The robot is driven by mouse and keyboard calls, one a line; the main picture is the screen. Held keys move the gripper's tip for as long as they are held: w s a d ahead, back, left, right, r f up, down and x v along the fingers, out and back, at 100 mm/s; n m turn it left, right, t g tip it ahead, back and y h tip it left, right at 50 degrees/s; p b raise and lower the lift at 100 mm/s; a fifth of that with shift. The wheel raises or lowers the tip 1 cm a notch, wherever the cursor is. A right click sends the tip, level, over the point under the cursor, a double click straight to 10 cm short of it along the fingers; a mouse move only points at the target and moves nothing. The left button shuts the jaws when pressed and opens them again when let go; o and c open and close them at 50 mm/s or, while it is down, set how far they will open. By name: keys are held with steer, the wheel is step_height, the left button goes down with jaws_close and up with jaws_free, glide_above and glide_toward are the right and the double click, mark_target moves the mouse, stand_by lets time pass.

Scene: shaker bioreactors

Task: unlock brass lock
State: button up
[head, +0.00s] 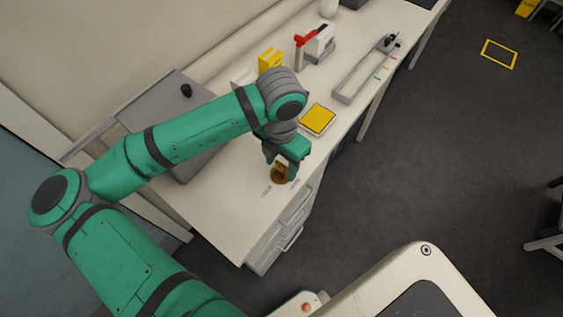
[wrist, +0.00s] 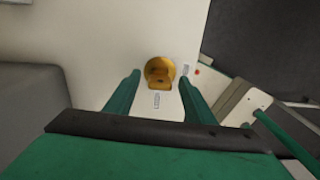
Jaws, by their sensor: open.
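The brass lock (head: 279,175) sits on the white bench top near its front edge, with a small printed label on the bench beside it. In the wrist view the lock (wrist: 160,73) shows as a round brass base with a raised key-like tab. My gripper (head: 283,170) is over the lock, its fingers pointing down and partly hiding it. In the wrist view my gripper (wrist: 158,92) is open, one green finger on each side, with the lock ahead between the fingertips. I cannot tell whether the fingers touch it.
A yellow-topped pad (head: 318,119), a yellow box (head: 270,59), a red and white device (head: 315,43) and a grey slide rail (head: 366,70) stand farther along the bench. A grey box (head: 190,100) with a black knob lies left. Drawers (head: 284,228) are below the bench edge.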

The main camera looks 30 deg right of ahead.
step_height(320, 180, up, 10)
steer(key=shift+r, duration=0.2)
stand_by(0.4)
